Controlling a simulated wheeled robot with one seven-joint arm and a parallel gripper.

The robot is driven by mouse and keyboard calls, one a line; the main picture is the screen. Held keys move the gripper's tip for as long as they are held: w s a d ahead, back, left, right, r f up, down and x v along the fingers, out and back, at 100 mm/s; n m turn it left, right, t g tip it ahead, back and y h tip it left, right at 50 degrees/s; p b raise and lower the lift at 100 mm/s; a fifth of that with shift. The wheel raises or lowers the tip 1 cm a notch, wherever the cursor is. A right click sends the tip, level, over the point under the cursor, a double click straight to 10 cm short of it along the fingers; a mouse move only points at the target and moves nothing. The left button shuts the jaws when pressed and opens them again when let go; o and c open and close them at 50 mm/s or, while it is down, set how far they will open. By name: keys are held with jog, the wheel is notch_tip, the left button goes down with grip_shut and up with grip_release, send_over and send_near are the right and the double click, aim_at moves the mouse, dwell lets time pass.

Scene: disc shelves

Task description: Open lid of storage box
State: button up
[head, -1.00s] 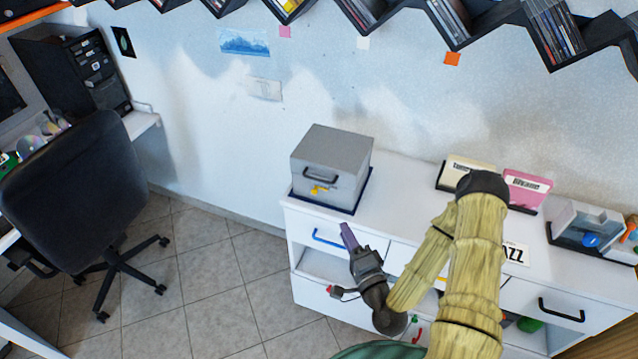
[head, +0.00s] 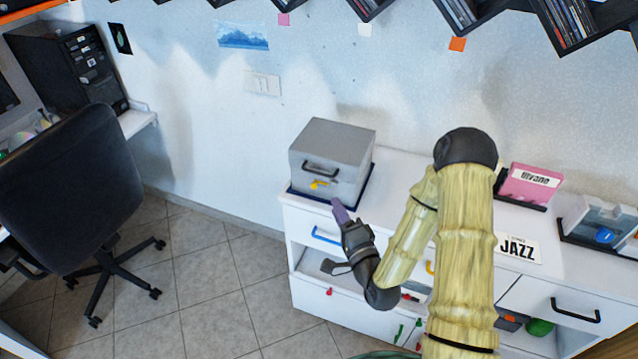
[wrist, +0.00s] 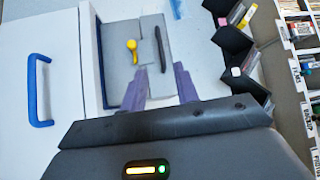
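The grey storage box (head: 333,153) stands closed on the left end of the white cabinet, on a dark blue base (head: 358,197). Its front has a black handle (head: 320,168) and a yellow latch or key (head: 320,184) below it. In the wrist view the box (wrist: 150,28) lies ahead, with the yellow piece (wrist: 131,46) and the dark handle (wrist: 160,48) on its face. My gripper (head: 338,207) is just in front of and below the box front. In the wrist view its purple fingers (wrist: 161,82) are spread apart with nothing between them.
The white cabinet (head: 400,172) has a drawer with a blue handle (head: 326,236) below the box. A pink case (head: 530,184) and a JAZZ card (head: 519,247) are to the right. Zigzag disc shelves (head: 480,20) hang above. An office chair (head: 75,190) stands at left.

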aim_at(319, 177)
jog(key=b+x, duration=0.2)
jog(key=b, duration=0.4)
jog(key=shift+w+f, duration=0.15)
jog(key=shift+w, duration=0.15)
jog(key=b, duration=0.4)
jog(key=shift+w+a+b, duration=0.25)
jog(key=shift+a+b, duration=0.05)
jog(key=shift+b, duration=0.05)
jog(key=x, duration=0.6)
jog(key=p+x, duration=0.1)
jog(key=x, duration=0.1)
jog(key=shift+w+a+r, duration=0.15)
jog(key=shift+w+r, duration=0.2)
grip_shut()
